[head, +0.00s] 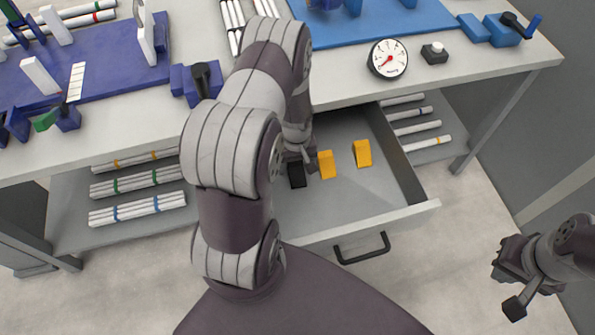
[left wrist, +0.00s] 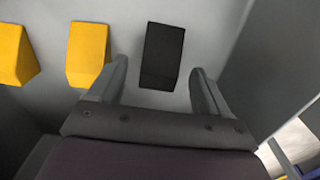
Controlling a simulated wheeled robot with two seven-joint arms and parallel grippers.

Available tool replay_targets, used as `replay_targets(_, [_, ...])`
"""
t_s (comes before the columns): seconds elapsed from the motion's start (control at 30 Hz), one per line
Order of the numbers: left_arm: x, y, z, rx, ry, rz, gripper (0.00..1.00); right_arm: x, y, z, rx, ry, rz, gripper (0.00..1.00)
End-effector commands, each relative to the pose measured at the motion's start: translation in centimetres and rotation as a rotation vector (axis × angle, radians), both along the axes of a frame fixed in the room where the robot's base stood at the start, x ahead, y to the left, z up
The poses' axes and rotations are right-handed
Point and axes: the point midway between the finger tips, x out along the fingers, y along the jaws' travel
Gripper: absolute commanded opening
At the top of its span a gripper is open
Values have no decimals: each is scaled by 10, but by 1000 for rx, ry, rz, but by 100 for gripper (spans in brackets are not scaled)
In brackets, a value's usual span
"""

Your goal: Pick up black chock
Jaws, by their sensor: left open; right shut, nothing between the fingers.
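The black chock (head: 297,174) lies in the open drawer (head: 345,205), to the left of two yellow chocks. My left gripper (head: 298,158) reaches down into the drawer at the black chock, and the arm hides part of it in the head view. In the left wrist view the black chock (left wrist: 161,56) lies ahead of and between the two open fingers of my left gripper (left wrist: 158,85), with gaps at both sides. My right gripper (head: 512,282) is at the lower right of the head view, away from the drawer, shut and empty.
A yellow chock (head: 326,164) stands close beside the black one, near the left finger in the wrist view. Another yellow chock (head: 362,153) lies further right. The drawer walls enclose them. White pipes (head: 137,195) lie on shelves beside the drawer. A gauge (head: 387,59) rests on the table.

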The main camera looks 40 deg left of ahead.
Motion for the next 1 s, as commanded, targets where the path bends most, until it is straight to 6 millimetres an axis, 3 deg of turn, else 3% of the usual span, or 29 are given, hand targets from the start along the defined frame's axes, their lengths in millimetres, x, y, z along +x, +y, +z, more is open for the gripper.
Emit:
replay_targets(0.13, [0, 0, -23, -1, 1, 0, 78, 0, 0, -4, 0, 0, 0, 0])
replay_targets(0.37, [0, 0, -26, 1, -2, -1, 78, 0, 0, -4, 0, 0, 0, 0])
replay_targets(0.4, [0, 0, -26, 0, -1, -1, 71, 0, 0, -4, 0, 0, 0, 0])
replay_targets(0.57, [0, 0, -26, 0, -1, -1, 20, 0, 0, -4, 0, 0, 0, 0])
replay_targets(0.87, [0, 0, -24, 1, -2, -1, 19, 0, 0, -3, 0, 0, 0, 0])
replay_targets(1.0, [1, 0, -11, 2, -3, -1, 19, 0, 0, -1, 0, 0, 0, 0])
